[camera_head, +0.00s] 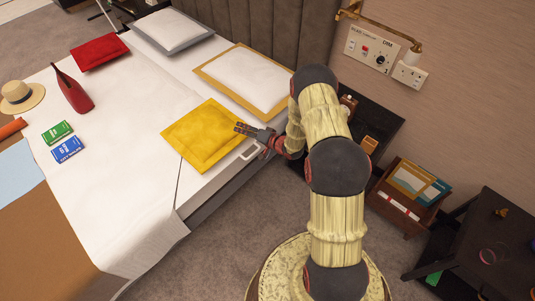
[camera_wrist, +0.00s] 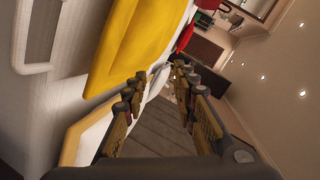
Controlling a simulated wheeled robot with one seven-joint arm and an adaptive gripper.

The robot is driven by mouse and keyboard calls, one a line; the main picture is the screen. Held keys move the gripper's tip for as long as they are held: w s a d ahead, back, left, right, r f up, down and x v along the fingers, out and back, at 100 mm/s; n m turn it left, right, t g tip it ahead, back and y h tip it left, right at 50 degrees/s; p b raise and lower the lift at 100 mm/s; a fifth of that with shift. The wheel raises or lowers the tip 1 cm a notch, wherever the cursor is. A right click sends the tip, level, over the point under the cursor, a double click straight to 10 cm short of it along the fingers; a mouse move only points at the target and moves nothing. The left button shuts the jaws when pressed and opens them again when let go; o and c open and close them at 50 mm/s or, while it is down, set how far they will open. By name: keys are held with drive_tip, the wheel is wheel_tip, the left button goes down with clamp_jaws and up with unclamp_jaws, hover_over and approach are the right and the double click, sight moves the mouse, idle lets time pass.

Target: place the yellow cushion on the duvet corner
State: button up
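The yellow cushion (camera_head: 203,136) lies flat on the white bed, in front of the yellow-bordered pillow. My gripper (camera_head: 238,128) is at the cushion's right edge, its fingers pointing left. In the wrist view the cushion (camera_wrist: 135,40) is beyond and left of the fingers. My gripper (camera_wrist: 157,84) is open there, with a clear gap and nothing between the fingers. I cannot tell whether a finger touches the cushion. The white duvet (camera_head: 115,190) covers the bed left of the cushion; one corner (camera_head: 183,232) shows at the bed's near right side.
A white pillow with a yellow border (camera_head: 248,78) lies behind the cushion. A white handle (camera_head: 250,151) is at the bed's side by my gripper. A dark nightstand (camera_head: 376,125) stands at right.

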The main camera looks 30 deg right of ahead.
drive_tip(key=w+d+r+n+g+h, duration=0.1)
drive_tip(key=w+r+h, duration=0.1)
drive_tip(key=r, duration=0.6)
drive_tip(key=w+d+r+n+h, duration=0.1)
drive_tip(key=w+d+r+h, duration=0.1)
drive_tip(key=r, duration=0.7)
drive_tip(key=s+a+r+n+g+h, duration=0.1)
drive_tip(key=s+r+h, duration=0.1)
drive_tip(key=s+r, duration=0.35)
drive_tip(key=s+r+n+g+h, duration=0.1)
drive_tip(key=s+r, duration=0.1)
drive_tip(key=r, duration=0.7)
drive_tip(key=s+a+r+n+g, duration=0.1)
drive_tip(key=s+a+r, duration=0.15)
drive_tip(key=s, duration=0.55)
drive_tip(key=s+a+r+g, duration=0.15)
drive_tip(key=s+r, duration=0.25)
drive_tip(key=s, duration=0.4)
drive_tip(key=s+a+r+n+g, duration=0.1)
drive_tip(key=s+a+r, duration=0.25)
drive_tip(key=s, duration=0.45)
drive_tip(key=s+a, duration=0.2)
drive_tip(key=s, duration=0.5)
drive_tip(key=s+a+n+g+y, duration=0.1)
drive_tip(key=s+a, duration=0.1)
drive_tip(key=s, duration=0.5)
drive_tip(key=shift+a+f+n, duration=0.15)
drive_tip(key=shift+a+n, duration=0.15)
drive_tip(key=shift+a, duration=0.05)
drive_tip(key=shift+g, duration=0.25)
